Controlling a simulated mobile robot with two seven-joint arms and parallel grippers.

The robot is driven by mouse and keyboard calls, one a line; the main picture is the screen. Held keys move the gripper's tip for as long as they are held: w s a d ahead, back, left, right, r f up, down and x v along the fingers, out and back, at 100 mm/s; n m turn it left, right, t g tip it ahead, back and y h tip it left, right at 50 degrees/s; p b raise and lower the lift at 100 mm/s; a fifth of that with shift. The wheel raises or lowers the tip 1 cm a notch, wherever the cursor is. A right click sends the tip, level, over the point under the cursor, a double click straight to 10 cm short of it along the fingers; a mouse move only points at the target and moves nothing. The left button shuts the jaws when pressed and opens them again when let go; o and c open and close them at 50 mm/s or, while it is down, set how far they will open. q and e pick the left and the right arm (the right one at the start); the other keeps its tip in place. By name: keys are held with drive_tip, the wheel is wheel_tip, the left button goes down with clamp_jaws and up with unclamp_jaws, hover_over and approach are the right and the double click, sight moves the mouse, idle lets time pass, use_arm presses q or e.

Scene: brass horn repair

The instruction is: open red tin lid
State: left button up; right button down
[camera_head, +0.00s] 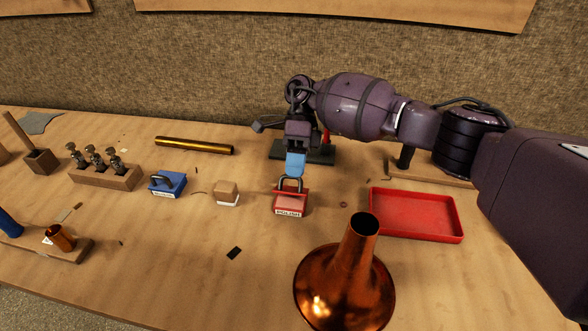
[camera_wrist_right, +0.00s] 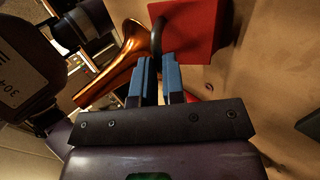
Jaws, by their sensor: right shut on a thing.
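The red tin (camera_head: 290,203) with a white label stands on the wooden bench near the middle of the head view. Its lid has a dark loop handle (camera_head: 291,183) on top. My right gripper (camera_head: 294,168), with blue fingertips, is over the tin from behind and shut on this handle. The right wrist view shows the blue fingers (camera_wrist_right: 158,78) close together at the dark loop, with the red lid (camera_wrist_right: 190,28) beyond. The lid looks level on the tin; any gap beneath it cannot be made out. My left gripper is not in view.
A copper horn bell (camera_head: 345,285) stands in front, right of the tin. A red tray (camera_head: 416,215) lies to the right.

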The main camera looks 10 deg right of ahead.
idle(0.3)
drive_tip(key=c, duration=1.2)
unclamp_jaws()
drive_tip(key=shift+w+r, duration=0.1)
drive_tip(key=shift+w, duration=0.05)
drive_tip(key=shift+w+d+r, duration=0.15)
drive_tip(key=shift+w+r, duration=0.05)
drive_tip(key=shift+w, duration=0.05)
drive_tip(key=b+v, duration=0.3)
drive_tip(key=v, duration=0.7)
drive_tip(key=shift+s, duration=0.1)
